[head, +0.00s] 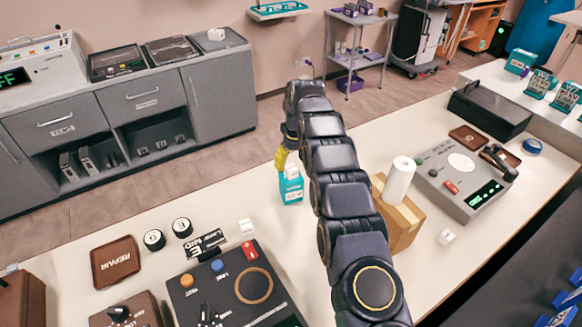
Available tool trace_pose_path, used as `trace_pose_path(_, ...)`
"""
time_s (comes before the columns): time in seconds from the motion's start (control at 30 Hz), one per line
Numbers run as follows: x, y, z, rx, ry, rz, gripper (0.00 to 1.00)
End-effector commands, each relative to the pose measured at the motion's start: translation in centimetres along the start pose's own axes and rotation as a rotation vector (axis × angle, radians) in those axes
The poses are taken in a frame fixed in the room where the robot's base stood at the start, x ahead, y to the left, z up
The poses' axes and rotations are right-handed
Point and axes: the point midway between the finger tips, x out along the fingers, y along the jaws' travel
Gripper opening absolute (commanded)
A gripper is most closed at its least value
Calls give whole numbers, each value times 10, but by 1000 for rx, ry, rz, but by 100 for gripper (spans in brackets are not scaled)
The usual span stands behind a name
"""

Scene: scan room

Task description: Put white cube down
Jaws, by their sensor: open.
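My gripper (284,158) hangs down at the far end of my arm, near the table's far edge. Only a yellow finger part shows clearly; the arm hides part of the rest. It is open. A small white cube (291,171) appears to sit on top of a teal box (291,190), just below and beside the gripper. Whether a finger touches the cube is unclear. Other white cubes lie on the table, one left of the teal box (246,227) and one at the right (446,237). Another is on the grey cabinet (216,35).
A cardboard box (407,222) with a white roll (399,180) stands right of my arm. A grey phone device (463,185) and black case (490,108) are farther right. A dark control panel (222,283) and brown tray (115,262) are front left. The table around the teal box is mostly clear.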

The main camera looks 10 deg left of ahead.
Motion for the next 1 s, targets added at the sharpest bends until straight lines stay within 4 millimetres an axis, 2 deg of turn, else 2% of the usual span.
trace_pose_path(0.2,-50,1,-1,3,5,3,51)
trace_pose_path(0.4,-82,0,0,1,-1,0,51)
trace_pose_path(0.77,-92,1,3,7,-4,-1,51)
trace_pose_path(0.87,-106,5,13,33,-11,-2,51)
trace_pose_path(1.0,-140,12,48,113,-35,-5,51)
